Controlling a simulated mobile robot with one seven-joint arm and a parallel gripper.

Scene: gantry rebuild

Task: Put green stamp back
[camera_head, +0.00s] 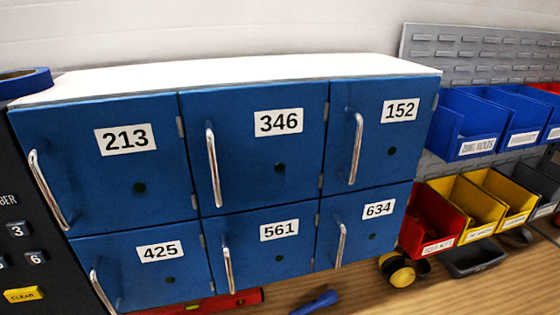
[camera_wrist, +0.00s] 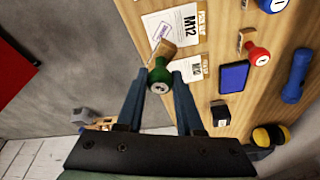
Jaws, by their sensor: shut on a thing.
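The green stamp (camera_wrist: 159,78) shows in the wrist view, with a round green knob and a brown wooden part (camera_wrist: 163,52) beyond it. My gripper (camera_wrist: 160,78) is shut on the green knob, one finger on each side. The stamp is over or beside the wooden worktop (camera_wrist: 212,50); its height above it is unclear. A red-knobbed stamp (camera_wrist: 258,55) and a blue-knobbed stamp (camera_wrist: 272,5) are on the worktop to the right. The head view shows neither my gripper nor the green stamp.
White papers marked M12 (camera_wrist: 172,25), a blue pad (camera_wrist: 233,77), a small black block (camera_wrist: 220,113) and a yellow-black object (camera_wrist: 268,136) lie around. The head view shows closed blue numbered lockers (camera_head: 235,190) and coloured bins (camera_head: 465,205).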

